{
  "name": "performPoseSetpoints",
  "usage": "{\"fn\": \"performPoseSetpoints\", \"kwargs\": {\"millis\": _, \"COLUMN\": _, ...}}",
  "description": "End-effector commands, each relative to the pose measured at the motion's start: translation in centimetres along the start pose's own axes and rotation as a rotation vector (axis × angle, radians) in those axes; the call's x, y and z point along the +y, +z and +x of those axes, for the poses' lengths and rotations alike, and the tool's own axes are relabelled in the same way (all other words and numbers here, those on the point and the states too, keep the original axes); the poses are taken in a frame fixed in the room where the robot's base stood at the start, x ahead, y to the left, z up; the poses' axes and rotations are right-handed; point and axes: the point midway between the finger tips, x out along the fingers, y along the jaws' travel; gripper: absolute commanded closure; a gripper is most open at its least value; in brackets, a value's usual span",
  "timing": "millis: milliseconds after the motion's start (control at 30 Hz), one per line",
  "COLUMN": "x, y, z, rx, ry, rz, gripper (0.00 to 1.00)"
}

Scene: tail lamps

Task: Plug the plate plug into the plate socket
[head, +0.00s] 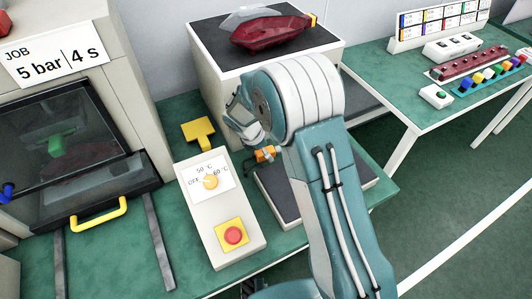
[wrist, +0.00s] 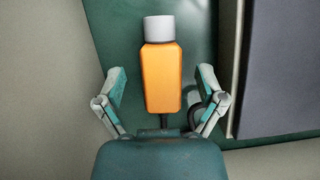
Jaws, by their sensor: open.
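The plate plug, an orange block with a light grey cap, lies in the wrist view (wrist: 161,78) on a green surface. Its cap points away from my palm, and a dark cable shows at its near end. My gripper (wrist: 161,72) is open, with one finger on each side of the plug and a visible gap at both sides. In the head view the orange plug (head: 265,154) shows just below my gripper (head: 245,122), partly hidden by my arm. I cannot make out the plate socket for certain in either view.
A control box (head: 207,252) with a dial and red button stands left of my arm. A yellow T-shaped piece (head: 198,133) is behind it. A flat dark-topped plate (head: 278,196) lies beside the plug. A white block (head: 208,83) carries a red lamp (head: 270,32). A press (head: 70,140) stands left.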

Motion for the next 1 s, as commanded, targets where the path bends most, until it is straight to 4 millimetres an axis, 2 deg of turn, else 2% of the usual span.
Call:
{"fn": "performPoseSetpoints", "kwargs": {"millis": 233, "x": 0.0, "y": 0.1, "z": 0.3, "rx": 0.001, "ry": 0.002, "rz": 0.001, "gripper": 0.11}}
{"fn": "performPoseSetpoints", "kwargs": {"millis": 267, "x": 0.0, "y": 0.1, "z": 0.3, "rx": 0.001, "ry": 0.002, "rz": 0.001, "gripper": 0.2}}
{"fn": "performPoseSetpoints", "kwargs": {"millis": 300, "x": 0.0, "y": 0.1, "z": 0.3, "rx": 0.001, "ry": 0.001, "rz": 0.001, "gripper": 0.38}}
{"fn": "performPoseSetpoints", "kwargs": {"millis": 367, "x": 0.0, "y": 0.1, "z": 0.3, "rx": 0.001, "ry": 0.001, "rz": 0.001, "gripper": 0.65}}
{"fn": "performPoseSetpoints", "kwargs": {"millis": 400, "x": 0.0, "y": 0.1, "z": 0.3, "rx": 0.001, "ry": 0.001, "rz": 0.001, "gripper": 0.83}}
{"fn": "performPoseSetpoints", "kwargs": {"millis": 433, "x": 0.0, "y": 0.1, "z": 0.3, "rx": 0.001, "ry": 0.001, "rz": 0.001, "gripper": 0.96}}
{"fn": "performPoseSetpoints", "kwargs": {"millis": 467, "x": 0.0, "y": 0.1, "z": 0.3, "rx": 0.001, "ry": 0.001, "rz": 0.001, "gripper": 1.0}}
{"fn": "performPoseSetpoints", "kwargs": {"millis": 833, "x": 0.0, "y": 0.1, "z": 0.2, "rx": 0.001, "ry": 0.001, "rz": 0.001, "gripper": 1.0}}
{"fn": "performPoseSetpoints", "kwargs": {"millis": 1000, "x": 0.1, "y": 0.6, "z": -1.1, "rx": 0.001, "ry": 0.004, "rz": 0.002, "gripper": 1.0}}
